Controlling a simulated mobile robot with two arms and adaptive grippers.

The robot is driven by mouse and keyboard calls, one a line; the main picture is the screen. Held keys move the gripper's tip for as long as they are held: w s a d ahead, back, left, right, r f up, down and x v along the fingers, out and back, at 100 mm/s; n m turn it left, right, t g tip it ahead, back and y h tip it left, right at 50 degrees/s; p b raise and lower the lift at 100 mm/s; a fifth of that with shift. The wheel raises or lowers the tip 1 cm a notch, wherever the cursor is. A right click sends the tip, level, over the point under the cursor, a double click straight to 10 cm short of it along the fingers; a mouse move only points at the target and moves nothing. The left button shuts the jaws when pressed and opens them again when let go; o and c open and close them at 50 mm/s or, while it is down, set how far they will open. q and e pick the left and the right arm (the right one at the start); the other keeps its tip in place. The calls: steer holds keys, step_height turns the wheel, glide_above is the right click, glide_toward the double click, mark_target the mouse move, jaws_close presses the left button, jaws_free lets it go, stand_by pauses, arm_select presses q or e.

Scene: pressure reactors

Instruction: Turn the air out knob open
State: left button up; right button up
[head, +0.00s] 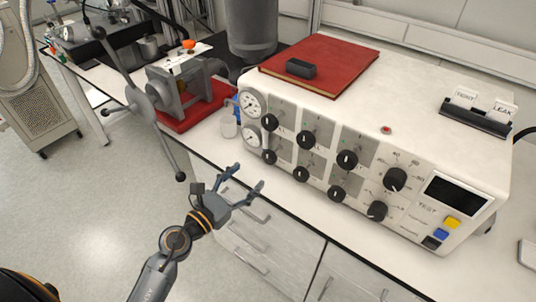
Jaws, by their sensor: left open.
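The white control box (410,160) stands on the bench at the right. Several black knobs sit in two rows on its front, among them an upper left knob (269,122) and a lower left knob (269,157). Their labels are too small to read, so I cannot tell which is the air out knob. My left gripper (245,179) is open and empty, in front of and below the left end of the panel, apart from the knobs. My right gripper is not in view.
Two round gauges (251,104) sit at the box's left end. A red book (325,62) with a black block lies on top. A vise-like reactor with long handles (180,92) stands on a red base to the left. Drawers (265,240) lie below the bench edge.

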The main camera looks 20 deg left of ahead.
mark_target(267, 158)
arm_select(q)
steer(key=p+x, duration=0.1)
steer(key=x, duration=0.8)
steer(key=shift+w+d, duration=0.25)
steer(key=shift+w, duration=0.05)
steer(key=shift+c, duration=0.4)
steer(key=c, duration=1.1)
